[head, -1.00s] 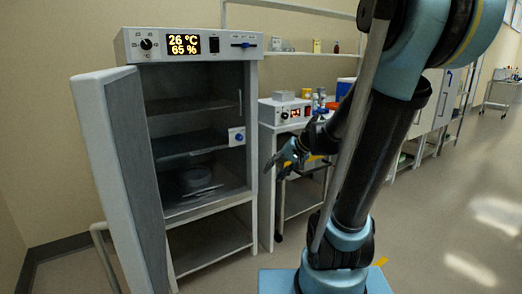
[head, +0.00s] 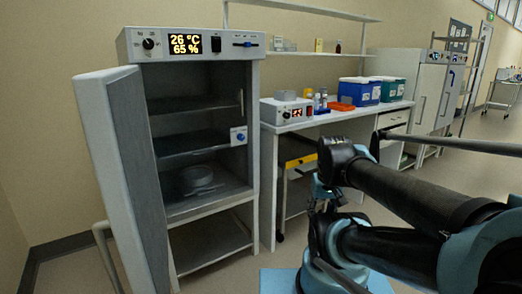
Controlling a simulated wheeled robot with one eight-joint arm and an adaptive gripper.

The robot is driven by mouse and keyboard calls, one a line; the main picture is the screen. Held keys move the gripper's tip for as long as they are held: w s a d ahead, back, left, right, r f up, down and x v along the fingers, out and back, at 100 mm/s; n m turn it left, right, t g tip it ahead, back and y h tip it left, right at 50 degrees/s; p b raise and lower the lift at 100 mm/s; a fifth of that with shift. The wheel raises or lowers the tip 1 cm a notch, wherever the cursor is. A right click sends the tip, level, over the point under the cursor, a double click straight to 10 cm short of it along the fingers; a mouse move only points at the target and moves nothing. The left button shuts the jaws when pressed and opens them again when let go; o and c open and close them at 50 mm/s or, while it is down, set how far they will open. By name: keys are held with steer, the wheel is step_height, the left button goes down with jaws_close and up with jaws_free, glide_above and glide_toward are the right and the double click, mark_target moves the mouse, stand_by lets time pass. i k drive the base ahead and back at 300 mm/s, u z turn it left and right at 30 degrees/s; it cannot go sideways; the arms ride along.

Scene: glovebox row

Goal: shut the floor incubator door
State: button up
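The floor incubator (head: 190,45) stands at the left, a grey cabinet with a lit display reading 26 °C and 65 %. Its door (head: 122,170) stands wide open on the left, swung out toward me, with its grey inner face showing. The chamber is open to view, with shelves and a round dish-like item (head: 196,180) low inside. My arm is folded at the lower right, well apart from the door. A small teal part of my arm end shows behind the dark link, but the gripper's fingers cannot be made out.
A white bench (head: 340,117) stands right of the incubator, with a small instrument (head: 287,112), a blue box (head: 358,92), a green box (head: 392,88) and a red tray (head: 341,106). A shelf hangs above. Open floor lies before the incubator and at the far right.

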mark_target(112, 107)
steer(key=z, duration=1.55)
steer(key=k, duration=1.5)
steer(key=u, duration=2.15)
